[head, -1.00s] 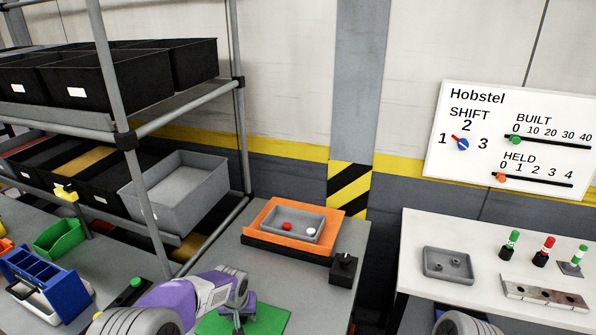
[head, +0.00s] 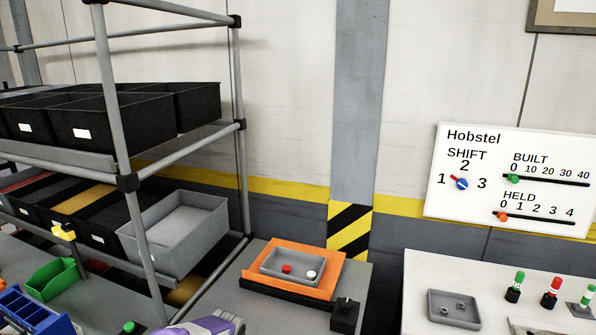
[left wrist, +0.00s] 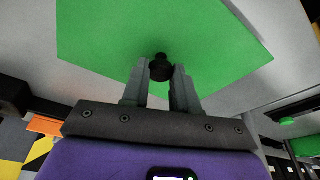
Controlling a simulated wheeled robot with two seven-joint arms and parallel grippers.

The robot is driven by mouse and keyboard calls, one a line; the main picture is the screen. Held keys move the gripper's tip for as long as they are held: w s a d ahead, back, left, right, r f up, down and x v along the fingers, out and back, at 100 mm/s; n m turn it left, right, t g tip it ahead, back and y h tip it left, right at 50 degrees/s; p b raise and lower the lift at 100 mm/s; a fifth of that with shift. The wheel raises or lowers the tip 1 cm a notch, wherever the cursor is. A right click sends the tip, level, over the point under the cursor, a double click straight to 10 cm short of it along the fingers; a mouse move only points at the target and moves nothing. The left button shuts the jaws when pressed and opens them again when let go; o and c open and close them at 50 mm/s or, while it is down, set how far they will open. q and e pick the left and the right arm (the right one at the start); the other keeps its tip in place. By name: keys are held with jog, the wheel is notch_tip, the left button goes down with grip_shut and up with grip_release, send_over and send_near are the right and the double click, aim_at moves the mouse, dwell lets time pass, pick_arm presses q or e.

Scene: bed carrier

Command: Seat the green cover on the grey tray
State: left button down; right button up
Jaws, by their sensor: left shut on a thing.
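The green cover (left wrist: 215,38) fills the upper part of the left wrist view as a flat sheet with a black knob (left wrist: 161,68). My left gripper (left wrist: 159,78) is shut on that knob, one finger on each side. The cover and this gripper are outside the head view. A second grey tray (head: 433,302) with two small studs stands on the white table at right. My right gripper is not in view.
The orange plate (head: 328,284) rests on a dark base, with a black box (head: 345,316) at its front right corner. A rack post (head: 140,230) and a grey bin (head: 178,258) stand at left. A gap separates the bench from the white table (head: 420,272).

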pick_arm(q)
jog(key=shift+r+p, duration=1.65)
jog(key=shift+r, duration=1)
